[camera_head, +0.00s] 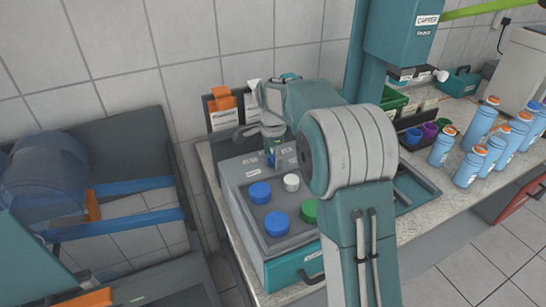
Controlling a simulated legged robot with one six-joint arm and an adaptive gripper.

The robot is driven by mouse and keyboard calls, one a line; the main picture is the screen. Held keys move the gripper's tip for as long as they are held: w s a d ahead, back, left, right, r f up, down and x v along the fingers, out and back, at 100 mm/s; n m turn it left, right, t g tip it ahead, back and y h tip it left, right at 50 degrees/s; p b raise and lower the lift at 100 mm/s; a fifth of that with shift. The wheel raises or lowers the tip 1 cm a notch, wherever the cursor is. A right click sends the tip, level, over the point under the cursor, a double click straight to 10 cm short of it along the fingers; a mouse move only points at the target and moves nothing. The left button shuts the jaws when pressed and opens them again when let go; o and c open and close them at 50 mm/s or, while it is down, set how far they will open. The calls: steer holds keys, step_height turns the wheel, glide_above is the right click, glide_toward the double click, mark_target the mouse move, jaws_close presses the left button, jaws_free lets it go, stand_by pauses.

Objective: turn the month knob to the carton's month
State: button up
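A grey control box (240,172) stands on the counter at the middle. Its sloped top carries two blue knobs, one upper left (260,192) and one lower (276,223), a white knob (291,182) and a green knob (309,210). Labels are too small to read, so I cannot tell which is the month knob. My gripper (272,154) points down over the back of the box, behind the knobs, near a small blue part there. Its fingers are tiny and partly blurred into the background, so their opening and any contact are unclear. I cannot make out a carton.
Two clipboards (222,112) with orange and white clips stand behind the box. Several blue bottles (470,167) and a teal capper (408,38) are on the right. A large blue jug (45,170) lies at left. My arm hides the box's right side.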

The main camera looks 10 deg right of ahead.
mark_target(272, 154)
steer(key=shift+d+r, duration=0.1)
step_height(272, 154, up, 12)
stand_by(0.6)
